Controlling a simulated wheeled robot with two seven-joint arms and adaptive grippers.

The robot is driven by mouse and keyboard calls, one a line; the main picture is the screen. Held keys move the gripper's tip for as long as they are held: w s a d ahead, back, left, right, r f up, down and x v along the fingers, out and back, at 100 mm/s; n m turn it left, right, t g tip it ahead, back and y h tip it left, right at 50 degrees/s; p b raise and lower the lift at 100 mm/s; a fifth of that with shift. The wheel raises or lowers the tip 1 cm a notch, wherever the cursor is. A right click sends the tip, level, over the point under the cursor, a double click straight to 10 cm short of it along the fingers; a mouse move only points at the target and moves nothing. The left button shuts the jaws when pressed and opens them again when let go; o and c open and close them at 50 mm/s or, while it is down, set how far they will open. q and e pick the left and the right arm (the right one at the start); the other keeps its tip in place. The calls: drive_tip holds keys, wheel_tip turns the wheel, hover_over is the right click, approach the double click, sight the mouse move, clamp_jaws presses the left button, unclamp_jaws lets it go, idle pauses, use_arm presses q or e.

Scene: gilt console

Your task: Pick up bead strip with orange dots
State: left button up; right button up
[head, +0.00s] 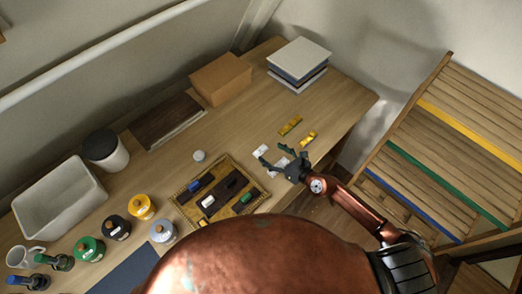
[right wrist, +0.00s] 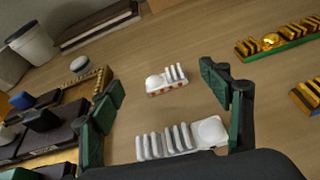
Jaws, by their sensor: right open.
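The bead strip with orange dots (right wrist: 167,84) is a small white piece with a round knob, several upright ridges and orange-red dots along its near edge. It lies flat on the wooden table and also shows in the head view (head: 260,151). My right gripper (head: 274,157) is open and empty above the table. In the right wrist view the dotted strip shows beyond and between its fingertips, apart from them. A second white strip (right wrist: 180,140), with ridges and a round disc, lies nearer, between the finger bases in view; its edge markings are not visible. My left gripper is not in view.
Two gold-topped strips (head: 290,125) (head: 308,139) lie to the right, one on a green base. A gold-rimmed tray (head: 178,194) with dark blocks is at left. Pots, a white bin (head: 58,200), a box (head: 221,78) and books (head: 299,62) stand around. Table is clear behind the strips.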

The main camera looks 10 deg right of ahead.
sight(261, 149)
wheel_tip(261, 149, down, 2)
drive_tip(key=shift+w+f+n+g, duration=0.15)
drive_tip(key=shift+n+g, duration=0.25)
drive_tip(key=shift+n, duration=0.4)
drive_tip(key=x, duration=0.7)
drive_tip(key=shift+w+a+r+b, duration=0.1)
drive_tip(key=shift+a+r+b, duration=0.1)
drive_tip(key=shift+r+b, duration=0.1)
drive_tip(key=shift+c, duration=0.6)
drive_tip(key=c, duration=1.2)
